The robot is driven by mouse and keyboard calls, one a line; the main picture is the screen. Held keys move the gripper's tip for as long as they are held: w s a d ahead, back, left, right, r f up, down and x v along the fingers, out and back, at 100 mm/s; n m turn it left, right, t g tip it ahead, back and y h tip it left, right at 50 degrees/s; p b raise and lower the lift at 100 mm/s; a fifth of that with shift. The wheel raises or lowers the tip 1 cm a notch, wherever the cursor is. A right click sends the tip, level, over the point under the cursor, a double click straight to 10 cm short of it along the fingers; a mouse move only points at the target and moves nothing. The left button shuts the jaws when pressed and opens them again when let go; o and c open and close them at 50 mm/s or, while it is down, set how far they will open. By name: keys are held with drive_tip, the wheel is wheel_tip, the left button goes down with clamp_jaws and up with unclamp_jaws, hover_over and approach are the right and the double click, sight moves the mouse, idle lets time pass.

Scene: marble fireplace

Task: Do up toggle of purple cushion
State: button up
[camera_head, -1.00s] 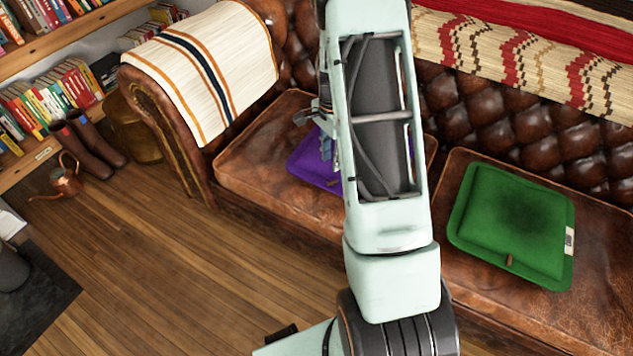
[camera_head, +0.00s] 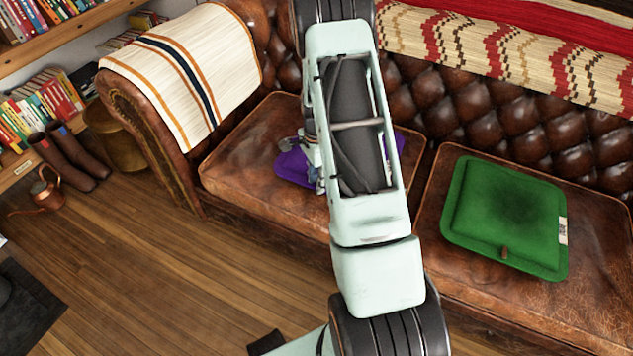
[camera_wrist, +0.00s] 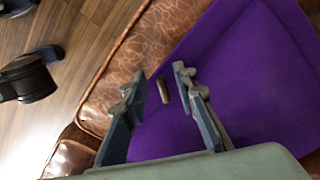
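The purple cushion (camera_head: 294,168) lies on the left seat of the brown leather sofa, mostly hidden behind my arm in the head view. In the wrist view the cushion (camera_wrist: 255,75) fills the right side. Its brown toggle (camera_wrist: 163,90) shows near the cushion's edge. My gripper (camera_wrist: 155,82) is open, with one finger on each side of the toggle in the picture; I cannot tell whether either touches it. In the head view my gripper (camera_head: 295,145) is partly hidden by my arm, over the cushion.
A green cushion (camera_head: 505,215) with its own brown toggle lies on the right seat (camera_head: 590,300). A striped throw (camera_head: 190,70) covers the left armrest. A copper watering can (camera_head: 45,190) and boots (camera_head: 70,160) stand by the bookshelf.

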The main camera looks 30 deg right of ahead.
clamp_jaws()
idle(0.5)
drive_tip(key=n, duration=0.3)
drive_tip(key=shift+s, duration=0.25)
drive_tip(key=shift+s+d+n, duration=0.1)
drive_tip(key=shift+s+n, duration=0.05)
drive_tip(key=shift+n, duration=0.9)
drive_tip(key=shift+s+d+n, duration=0.1)
drive_tip(key=shift+n, duration=0.95)
unclamp_jaws()
